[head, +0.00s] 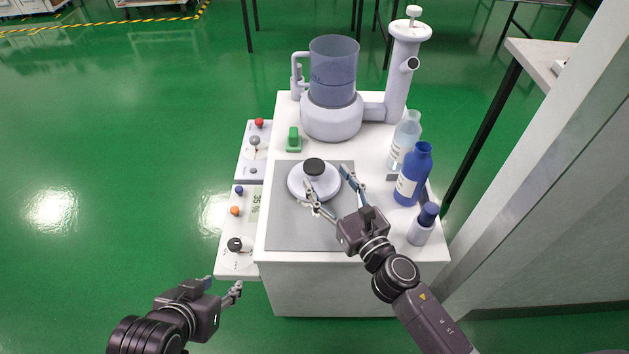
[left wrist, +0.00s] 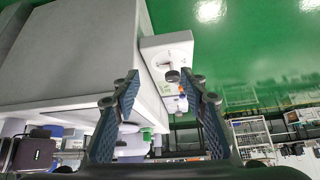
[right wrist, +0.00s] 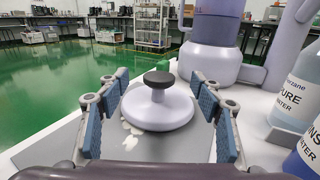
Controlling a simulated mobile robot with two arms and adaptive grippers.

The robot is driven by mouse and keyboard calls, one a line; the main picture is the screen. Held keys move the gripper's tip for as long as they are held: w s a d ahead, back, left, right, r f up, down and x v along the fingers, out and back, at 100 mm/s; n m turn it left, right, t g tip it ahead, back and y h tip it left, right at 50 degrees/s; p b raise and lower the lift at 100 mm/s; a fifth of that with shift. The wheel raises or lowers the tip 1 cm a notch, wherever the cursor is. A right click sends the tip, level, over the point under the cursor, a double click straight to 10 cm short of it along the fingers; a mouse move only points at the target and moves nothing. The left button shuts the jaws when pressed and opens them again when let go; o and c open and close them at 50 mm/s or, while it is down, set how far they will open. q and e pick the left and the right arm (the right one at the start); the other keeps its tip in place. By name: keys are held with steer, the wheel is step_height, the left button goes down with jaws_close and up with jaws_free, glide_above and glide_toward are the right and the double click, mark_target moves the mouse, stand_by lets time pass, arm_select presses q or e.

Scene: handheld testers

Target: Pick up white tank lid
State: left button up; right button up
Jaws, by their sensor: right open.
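The white tank lid (head: 300,186) is a round disc with a black knob (head: 314,166) on a short stem. It lies on the grey mat (head: 290,230) on the white bench. My right gripper (head: 325,190) is open, its fingers pointing at the lid. In the right wrist view the lid (right wrist: 150,112) is ahead, between the two blue-padded fingers and apart from them. Small pale patches lie on the mat beside it. My left gripper (head: 236,290) is off the bench's front left. In the left wrist view that gripper (left wrist: 165,100) is open and empty.
A white tank with a clear blue cylinder (head: 333,75) and a column (head: 398,75) stand behind the mat. A clear bottle (head: 403,140), a blue bottle (head: 411,178) and a small bottle (head: 423,222) stand right. A green piece (head: 293,140) and control panels (head: 238,232) are left.

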mark_target(314, 170)
step_height(314, 170, down, 3)
steer(key=shift+r+b, duration=0.2)
steer(key=shift+b, duration=0.55)
steer(key=shift+f+b, duration=0.4)
steer(key=shift+f, duration=0.15)
steer(key=shift+w+a+r, duration=0.15)
steer(key=shift+w+a, duration=0.05)
steer(key=shift+w, duration=0.3)
steer(key=shift+w+a, duration=0.2)
steer(key=shift+w, duration=0.25)
steer(key=x, duration=0.4)
steer(key=shift+w+a, duration=0.15)
steer(key=shift+w, duration=0.2)
steer(key=shift+w+a, duration=0.15)
steer(key=shift+w, duration=0.15)
arm_select(q)
steer(key=w+d+r+t+h, duration=0.2)
steer(key=w+d+r+t, duration=0.2)
steer(key=w+r+t, duration=0.3)
steer(key=w+r, duration=0.3)
steer(key=r, duration=0.2)
steer(key=shift+d+r+t, duration=0.15)
steer(key=shift+r+t, duration=0.05)
steer(key=shift+t, duration=0.1)
arm_select(e)
steer(key=c, duration=1.3)
